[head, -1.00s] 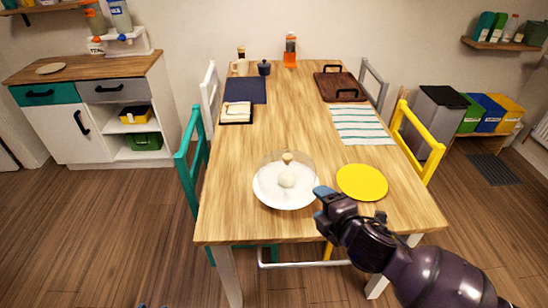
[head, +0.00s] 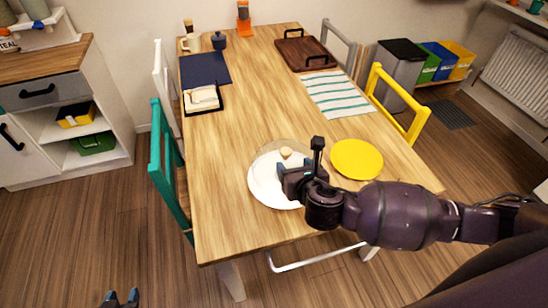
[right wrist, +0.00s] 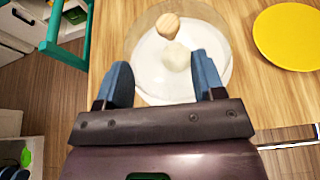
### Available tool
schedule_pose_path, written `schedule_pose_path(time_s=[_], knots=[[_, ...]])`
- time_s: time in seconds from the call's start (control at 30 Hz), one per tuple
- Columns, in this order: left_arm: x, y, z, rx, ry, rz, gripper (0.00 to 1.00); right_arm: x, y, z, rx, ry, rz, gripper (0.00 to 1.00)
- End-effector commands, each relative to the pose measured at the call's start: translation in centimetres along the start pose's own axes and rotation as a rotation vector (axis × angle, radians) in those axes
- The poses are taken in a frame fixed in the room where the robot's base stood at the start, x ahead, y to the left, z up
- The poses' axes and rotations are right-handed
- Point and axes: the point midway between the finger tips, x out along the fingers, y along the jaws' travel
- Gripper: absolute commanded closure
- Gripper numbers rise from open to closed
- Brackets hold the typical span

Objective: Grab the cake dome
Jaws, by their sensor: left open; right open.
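The cake dome (head: 284,147) is a clear cover with a round wooden knob (head: 286,153), standing on a white plate (head: 262,190) near the table's front edge. My right gripper (head: 298,164) is over the plate's right side and hides part of it. In the right wrist view the dome's knob (right wrist: 168,27) is beyond the open fingers (right wrist: 160,84), with a pale round item (right wrist: 176,56) under the clear cover. Nothing is between the right fingertips. My left gripper (head: 121,298) is open and empty at the bottom left, low in front of the table.
A yellow plate (head: 356,159) lies right of the dome, close to my right arm. A teal chair (head: 163,155) and a yellow chair (head: 398,100) stand at the table's sides. A striped cloth (head: 338,94) and a wooden tray (head: 304,53) lie farther back. The table's middle is clear.

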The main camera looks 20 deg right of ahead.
Motion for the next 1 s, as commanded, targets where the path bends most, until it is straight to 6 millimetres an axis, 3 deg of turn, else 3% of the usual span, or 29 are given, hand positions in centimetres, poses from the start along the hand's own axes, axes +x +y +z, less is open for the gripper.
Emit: schedule_pose_path(time_s=[0.17,0.3,0.5,0.77,1.0], knots=[[-0.3,0.4,0.5,-0.008,-0.010,0.004,0.57,0.3,-0.2,-0.1,-0.079,0.002,-0.009,0.37],[-0.7,0.6,1.3,-0.016,-0.025,0.002,0.57,2.0,-0.2,0.0,-0.083,0.000,-0.009,0.37],[-0.4,0.4,1.0,-0.013,-0.017,0.000,0.57,4.7,-0.2,-0.1,-0.080,0.002,-0.009,0.37],[-0.3,0.4,0.7,-0.011,-0.012,0.001,0.57,6.2,-0.3,0.0,-0.080,0.002,-0.009,0.37],[-0.2,0.4,0.7,-0.010,-0.011,0.001,0.57,9.3,-0.5,0.1,-0.080,0.001,-0.009,0.37]])
